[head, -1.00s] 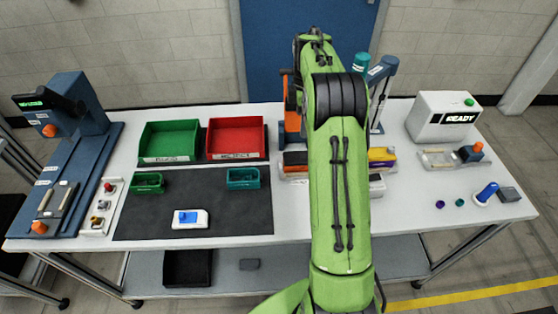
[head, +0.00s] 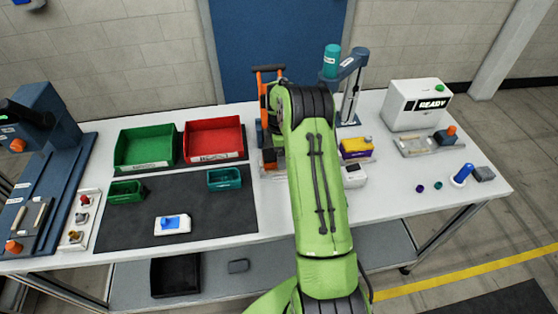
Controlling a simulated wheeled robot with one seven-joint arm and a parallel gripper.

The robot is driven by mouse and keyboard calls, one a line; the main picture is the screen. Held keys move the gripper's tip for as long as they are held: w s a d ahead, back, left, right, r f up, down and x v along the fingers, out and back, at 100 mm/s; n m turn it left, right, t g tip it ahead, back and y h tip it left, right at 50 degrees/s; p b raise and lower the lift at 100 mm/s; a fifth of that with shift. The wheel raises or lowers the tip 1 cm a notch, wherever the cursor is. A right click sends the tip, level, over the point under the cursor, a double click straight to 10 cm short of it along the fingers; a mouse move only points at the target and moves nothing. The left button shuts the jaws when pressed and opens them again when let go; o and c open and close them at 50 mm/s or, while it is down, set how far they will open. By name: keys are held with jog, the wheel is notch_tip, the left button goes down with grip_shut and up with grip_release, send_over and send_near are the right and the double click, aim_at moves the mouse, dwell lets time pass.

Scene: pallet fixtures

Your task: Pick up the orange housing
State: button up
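The orange housing (head: 270,160) seems to be the small orange and dark block on the white table, just left of my arm in the head view. My arm covers its right side, so I see only part of it. My arm reaches out over the table from the bottom of the view. Its far end is hidden behind its own bent green link, so I cannot see my gripper or what is between its fingers.
A purple and yellow block (head: 356,148) and a white block (head: 353,176) stand right of my arm. An orange-handled fixture (head: 262,105) and a blue-grey stand (head: 347,95) rise behind. Green (head: 158,146) and red (head: 214,140) bins stand left.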

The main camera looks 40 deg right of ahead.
jog(key=shift+r, duration=0.1)
grip_shut()
dwell(0.3)
